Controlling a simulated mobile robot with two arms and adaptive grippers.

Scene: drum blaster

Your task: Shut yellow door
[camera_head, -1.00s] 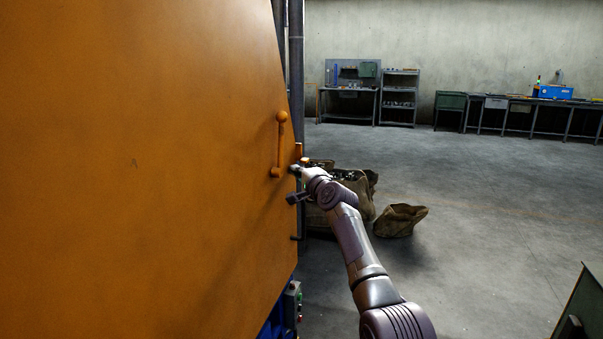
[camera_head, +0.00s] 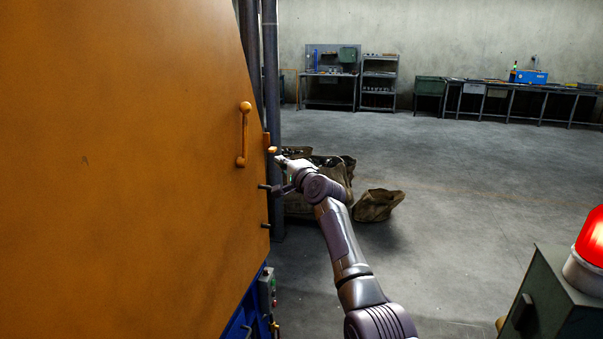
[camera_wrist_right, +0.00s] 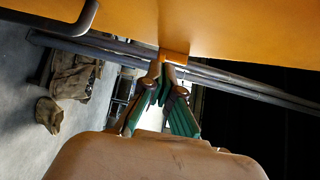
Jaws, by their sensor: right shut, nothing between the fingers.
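The yellow-orange door (camera_head: 120,180) fills the left of the head view as a large flat panel. It carries an upright orange handle (camera_head: 244,135) near its right edge. My right gripper (camera_head: 278,157) is just right of that edge, at about the height of the handle's lower end. In the right wrist view the door (camera_wrist_right: 235,28) spans the top, and the gripper's fingers (camera_wrist_right: 167,82) are closed together with nothing held. Their tips are close to a small orange block (camera_wrist_right: 173,57) at the door's edge; contact cannot be told. My left gripper is not in view.
Dark vertical pipes (camera_head: 270,70) stand behind the door's edge. Sacks (camera_head: 378,205) sit on the floor beyond my right arm. A green box with a red lamp (camera_head: 592,240) stands at the lower right. Workbenches line the far wall; open floor lies between.

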